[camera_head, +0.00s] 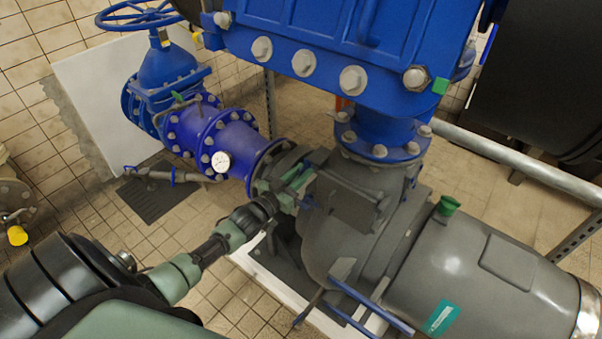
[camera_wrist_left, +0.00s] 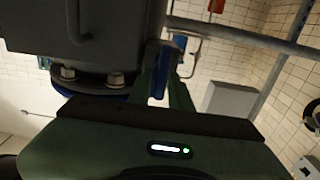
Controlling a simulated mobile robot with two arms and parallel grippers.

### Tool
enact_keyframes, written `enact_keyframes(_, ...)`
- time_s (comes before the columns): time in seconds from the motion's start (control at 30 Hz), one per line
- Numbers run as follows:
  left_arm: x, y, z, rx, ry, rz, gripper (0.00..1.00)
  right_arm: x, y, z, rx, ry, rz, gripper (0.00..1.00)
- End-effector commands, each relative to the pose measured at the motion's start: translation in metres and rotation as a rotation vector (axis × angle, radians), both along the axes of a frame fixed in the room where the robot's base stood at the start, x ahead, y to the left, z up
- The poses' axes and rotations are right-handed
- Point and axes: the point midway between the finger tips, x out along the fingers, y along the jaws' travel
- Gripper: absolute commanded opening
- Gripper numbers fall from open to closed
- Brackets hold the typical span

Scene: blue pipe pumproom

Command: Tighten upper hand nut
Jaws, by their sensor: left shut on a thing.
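My left gripper (camera_head: 298,186) reaches in from the left to the side of the grey pump housing (camera_head: 335,240), next to its flat cover plate (camera_head: 345,198). Its green fingers are shut on a small part there, which I take to be the upper hand nut; the fingers mostly hide it. In the left wrist view the fingers (camera_wrist_left: 163,85) point away from the camera, with a bit of blue between them, beside the dark housing (camera_wrist_left: 85,35). My right gripper is in neither view.
A blue pipe (camera_head: 235,145) with a gauge (camera_head: 220,162) joins the pump from the left, below a valve handwheel (camera_head: 140,15). A large blue housing (camera_head: 330,50) hangs above. A grey motor (camera_head: 490,270) lies at right.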

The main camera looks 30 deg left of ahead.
Motion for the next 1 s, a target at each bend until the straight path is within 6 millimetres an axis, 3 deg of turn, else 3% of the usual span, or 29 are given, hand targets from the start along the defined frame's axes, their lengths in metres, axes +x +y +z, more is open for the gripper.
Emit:
enact_keyframes(0.37, 0.0, -0.003, 0.0, 0.149, -0.012, 0.0, 0.0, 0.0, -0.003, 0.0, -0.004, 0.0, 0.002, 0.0)
enact_keyframes(1.0, -0.001, -0.011, -0.005, 0.741, -0.059, 0.001, 0.0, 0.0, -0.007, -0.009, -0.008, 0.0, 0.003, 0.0)
